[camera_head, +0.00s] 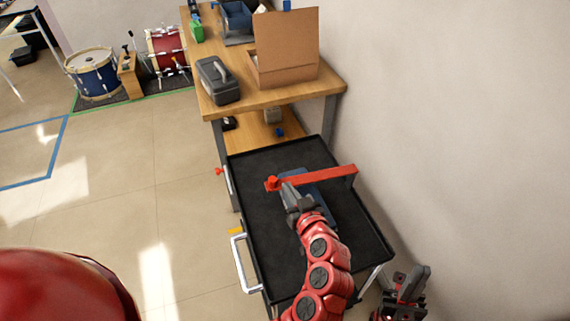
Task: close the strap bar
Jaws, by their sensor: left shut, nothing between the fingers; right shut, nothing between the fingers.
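The red strap bar (325,176) stretches across the upper part of the black tray of a cart. A red knob-like piece (271,183) is at its left end, and its right end bends down at the tray's right side. A blue piece (320,200) lies under the bar, partly hidden by my arm. My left gripper (287,190) is shut and empty, just below the bar's left end; I cannot tell if it touches. My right gripper (412,278) is shut and empty, low at the right, outside the tray.
The black tray (255,225) has a raised rim and a silver handle (240,262) at its left. A wooden workbench (270,97) behind it holds a toolbox (218,80) and a cardboard box (287,50). A wall closes the right side; floor is open at left.

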